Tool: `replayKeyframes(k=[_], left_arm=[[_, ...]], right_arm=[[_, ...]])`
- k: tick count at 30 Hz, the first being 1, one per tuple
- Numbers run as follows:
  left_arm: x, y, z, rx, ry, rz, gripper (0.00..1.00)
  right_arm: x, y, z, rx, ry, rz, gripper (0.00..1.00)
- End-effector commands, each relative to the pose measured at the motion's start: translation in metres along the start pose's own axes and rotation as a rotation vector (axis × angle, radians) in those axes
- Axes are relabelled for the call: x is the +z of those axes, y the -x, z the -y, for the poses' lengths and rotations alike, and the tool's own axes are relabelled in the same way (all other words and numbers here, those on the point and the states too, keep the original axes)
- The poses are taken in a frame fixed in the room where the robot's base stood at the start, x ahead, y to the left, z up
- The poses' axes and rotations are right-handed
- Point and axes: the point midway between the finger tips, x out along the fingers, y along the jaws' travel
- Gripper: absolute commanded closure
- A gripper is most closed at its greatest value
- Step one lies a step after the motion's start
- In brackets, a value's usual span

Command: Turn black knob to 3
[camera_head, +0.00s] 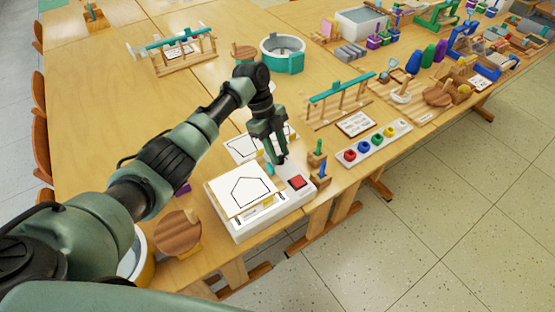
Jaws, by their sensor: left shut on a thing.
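A white box-like device (243,226) stands near the table's front edge. My left gripper (280,159) points down at the back right part of the device, just behind the red button. Its fingers are closed together there, on what looks like the black knob. My right gripper is out of view.
Small wooden blocks with pegs (318,160) stand close to the right of the device. A white board with coloured rings (377,145) and a wooden rack (339,101) lie beyond. A round wooden stool-like piece (178,232) is at left. The table's left part (95,110) is clear.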

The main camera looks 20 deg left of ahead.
Motion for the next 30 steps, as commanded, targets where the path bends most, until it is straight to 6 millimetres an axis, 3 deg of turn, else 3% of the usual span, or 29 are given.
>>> replayKeyframes(k=[1, 10, 30], left_arm=[[0.000, -0.007, 0.002, 0.014, -0.037, -0.003, 1.00], [-0.002, -0.005, 0.002, 0.081, -0.196, -0.005, 1.00], [-0.003, -0.005, 0.000, 0.114, -0.263, -0.007, 1.00]], right_arm=[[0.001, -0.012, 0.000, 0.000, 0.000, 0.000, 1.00], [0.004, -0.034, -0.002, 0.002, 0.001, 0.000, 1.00], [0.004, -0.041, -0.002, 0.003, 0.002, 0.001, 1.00]])
